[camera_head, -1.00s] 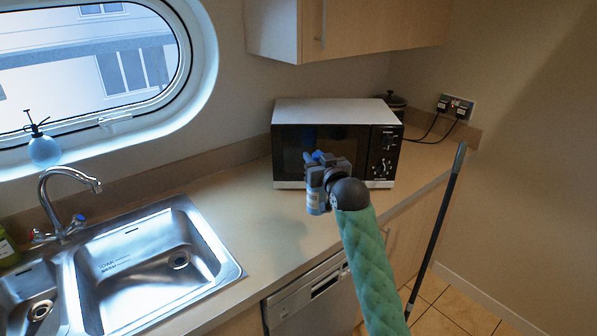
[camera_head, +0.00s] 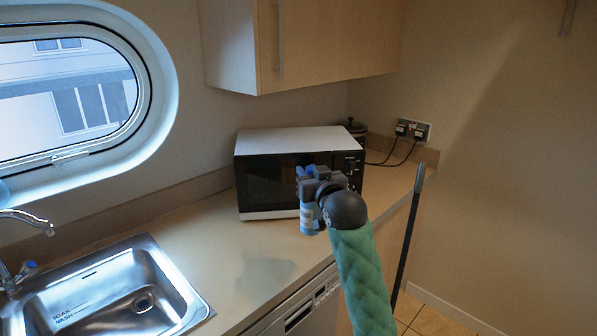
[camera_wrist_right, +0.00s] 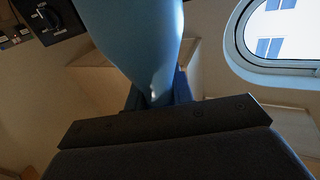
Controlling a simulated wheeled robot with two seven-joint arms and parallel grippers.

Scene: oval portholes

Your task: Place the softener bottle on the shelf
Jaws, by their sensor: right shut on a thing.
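My right gripper (camera_head: 317,181) is in front of the microwave, above the counter, at the end of my green-sleeved arm. It is shut on the softener bottle (camera_head: 308,217), a light blue bottle that looks about upright, partly hidden by the gripper. In the right wrist view the blue bottle (camera_wrist_right: 135,40) fills the upper middle, between the fingers. No shelf interior shows; a closed wooden wall cupboard (camera_head: 300,45) hangs above the microwave. My left gripper is not in view.
The microwave (camera_head: 262,185) stands on the counter behind the gripper. A steel sink (camera_head: 105,290) with a tap (camera_head: 25,220) is at left. The counter between (camera_head: 215,240) is clear. A dark pole (camera_head: 409,240) stands at the counter's right end. Plugged sockets (camera_head: 412,130) are on the wall.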

